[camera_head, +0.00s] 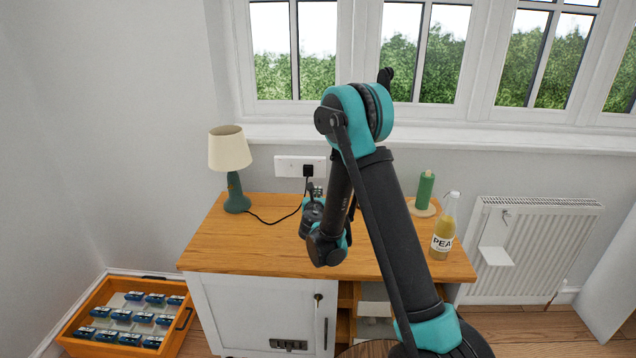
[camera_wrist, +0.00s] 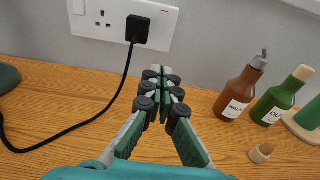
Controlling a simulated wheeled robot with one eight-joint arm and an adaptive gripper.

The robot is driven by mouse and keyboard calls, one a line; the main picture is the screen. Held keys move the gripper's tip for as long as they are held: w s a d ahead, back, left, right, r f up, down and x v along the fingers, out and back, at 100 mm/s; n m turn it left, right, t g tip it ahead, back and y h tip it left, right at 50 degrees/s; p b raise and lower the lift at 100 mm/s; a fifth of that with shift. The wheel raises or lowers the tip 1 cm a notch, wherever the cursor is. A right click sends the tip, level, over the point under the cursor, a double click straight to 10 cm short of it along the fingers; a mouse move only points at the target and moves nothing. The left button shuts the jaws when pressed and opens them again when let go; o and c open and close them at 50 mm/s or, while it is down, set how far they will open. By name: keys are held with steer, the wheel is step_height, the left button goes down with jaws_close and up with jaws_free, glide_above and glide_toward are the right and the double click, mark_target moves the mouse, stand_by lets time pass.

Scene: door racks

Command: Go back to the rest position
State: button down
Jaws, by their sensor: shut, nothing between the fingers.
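My gripper (camera_wrist: 163,80) is shut and empty in the wrist view, its fingertips pointing at the wall just below the socket. In the head view my gripper (camera_head: 318,190) is above the back of the wooden desk (camera_head: 230,253), mostly hidden by its own wrist. The desk top (camera_wrist: 60,95) also shows below the fingers in the wrist view. Nothing is held. My arm rises from the lower right and bends down over the desk.
A lamp (camera_head: 231,150) stands left, its cord running to a black plug (camera_wrist: 138,29) in the wall socket (camera_wrist: 163,22). A brown bottle (camera_wrist: 241,90), a green bottle (camera_wrist: 281,97), a juice bottle (camera_head: 444,228) and a candle (camera_head: 425,190) stand right. An orange crate (camera_head: 97,298) is lower left.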

steer(key=s+d+r+m+g+h, duration=0.2)
steer(key=s+d+m+g, duration=0.1)
steer(key=s+d+m, duration=0.55)
steer(key=s+d+r+m+g+h, duration=0.1)
steer(key=s+d+m+g, duration=0.3)
steer(key=d+m, duration=0.6)
steer(key=s+d+f+m+g+y, duration=0.1)
steer(key=s+f+m+g, duration=0.1)
steer(key=s+m, duration=0.6)
steer(key=s+d+f+m+g+y, duration=0.1)
steer(key=s+m, duration=0.8)
steer(key=s, duration=1.1)
step_height(320, 180, down, 2)
steer(key=shift+s+d+f+g+y, duration=0.15)
steer(key=shift+d+g+y, duration=0.25)
steer(key=shift+g+y, duration=0.6)
